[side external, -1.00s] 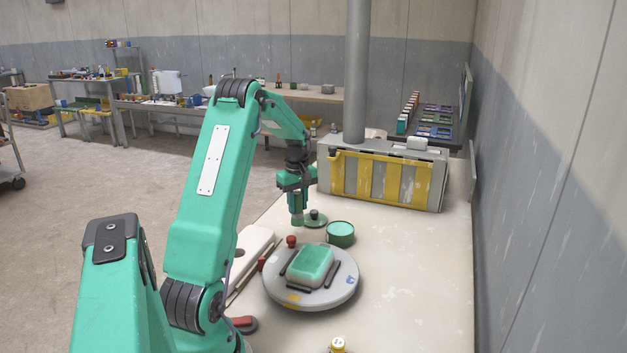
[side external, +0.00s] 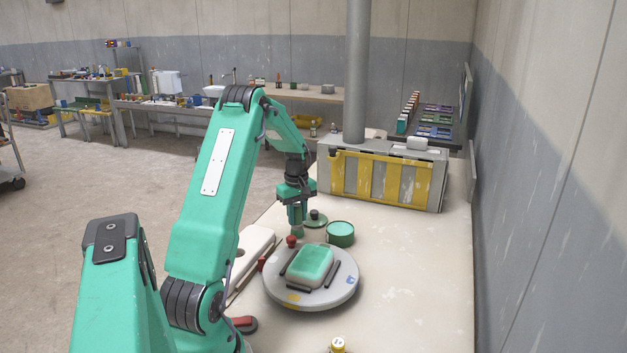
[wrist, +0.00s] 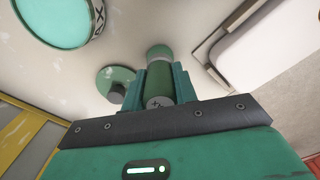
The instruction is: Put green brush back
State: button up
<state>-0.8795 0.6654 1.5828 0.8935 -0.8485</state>
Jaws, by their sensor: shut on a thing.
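My gripper (side external: 296,212) is shut on the green brush (wrist: 158,78), with one finger on each side of its thick green body. In the wrist view the brush's paler end points away from the gripper, over the bench. In the side view the brush (side external: 297,229) hangs roughly upright below the gripper, left of the green lid and behind a small red knob. I cannot tell whether its lower end touches anything. The open pot of green glaze (side external: 340,239) stands to the right; part of it shows in the wrist view (wrist: 95,30).
The green lid (wrist: 107,77) with a grey knob lies near the brush. The round turntable (side external: 340,293) bears a green-topped block (side external: 312,262). A long white box (side external: 257,243) lies left. A grey box with yellow panels (side external: 395,178) stands behind.

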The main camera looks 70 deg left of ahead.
jog(key=shift+f, duration=0.15)
jog(key=o, duration=1)
jog(key=shift+c, duration=0.2)
notch_tip(320, 180, up, 11)
jog(key=shift+f, duration=0.15)
jog(key=shift+r, duration=0.85)
